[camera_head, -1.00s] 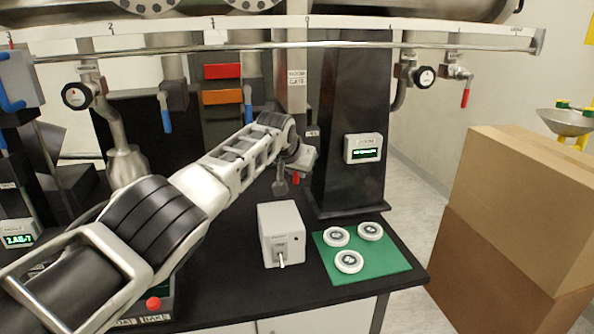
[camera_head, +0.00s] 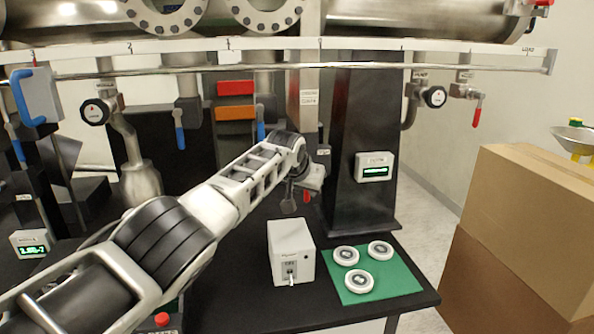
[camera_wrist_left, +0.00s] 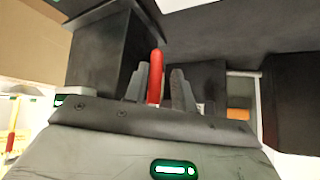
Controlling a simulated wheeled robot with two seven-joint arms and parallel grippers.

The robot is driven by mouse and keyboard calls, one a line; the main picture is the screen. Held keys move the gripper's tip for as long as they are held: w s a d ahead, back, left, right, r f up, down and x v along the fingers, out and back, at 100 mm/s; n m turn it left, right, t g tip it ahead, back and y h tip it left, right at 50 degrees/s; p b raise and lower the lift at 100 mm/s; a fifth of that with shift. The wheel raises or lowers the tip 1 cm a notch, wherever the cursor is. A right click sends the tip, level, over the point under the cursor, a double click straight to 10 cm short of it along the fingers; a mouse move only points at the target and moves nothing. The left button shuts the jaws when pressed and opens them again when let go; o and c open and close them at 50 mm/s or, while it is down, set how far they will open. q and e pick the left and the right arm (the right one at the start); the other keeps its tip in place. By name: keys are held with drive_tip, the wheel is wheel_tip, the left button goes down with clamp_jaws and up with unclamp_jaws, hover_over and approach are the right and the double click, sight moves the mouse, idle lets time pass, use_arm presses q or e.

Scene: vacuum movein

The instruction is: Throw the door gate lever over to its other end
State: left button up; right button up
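The red door gate lever (camera_wrist_left: 156,77) stands between the fingers of my left gripper (camera_wrist_left: 161,88) in the left wrist view. It is close beside the left-hand finger, with a narrow gap to the right-hand one, so the fingers look apart around it. In the head view my left gripper (camera_head: 297,203) is at the foot of the pale column, and a small red piece of the lever (camera_head: 307,196) shows beside it. My wrist hides most of the lever and its pivot there. My right gripper is not in view.
A grey switch box (camera_head: 290,250) and a green mat (camera_head: 395,286) with three white discs stand on the black bench. A dark column with a display (camera_head: 374,167) is right of my gripper. A long rail (camera_head: 300,67) crosses above. Cardboard boxes (camera_head: 530,215) stand at right.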

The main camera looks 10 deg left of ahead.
use_arm(q)
drive_tip(key=p+v, duration=0.2)
drive_tip(key=v, duration=0.1)
drive_tip(key=shift+w+a+r, duration=0.1)
drive_tip(key=shift+w+a, duration=0.05)
drive_tip(key=shift+w, duration=0.05)
drive_tip(key=b+v, duration=0.1)
drive_tip(key=v, duration=1.2)
drive_tip(key=shift+s+b, duration=0.15)
drive_tip(key=shift+b, duration=0.15)
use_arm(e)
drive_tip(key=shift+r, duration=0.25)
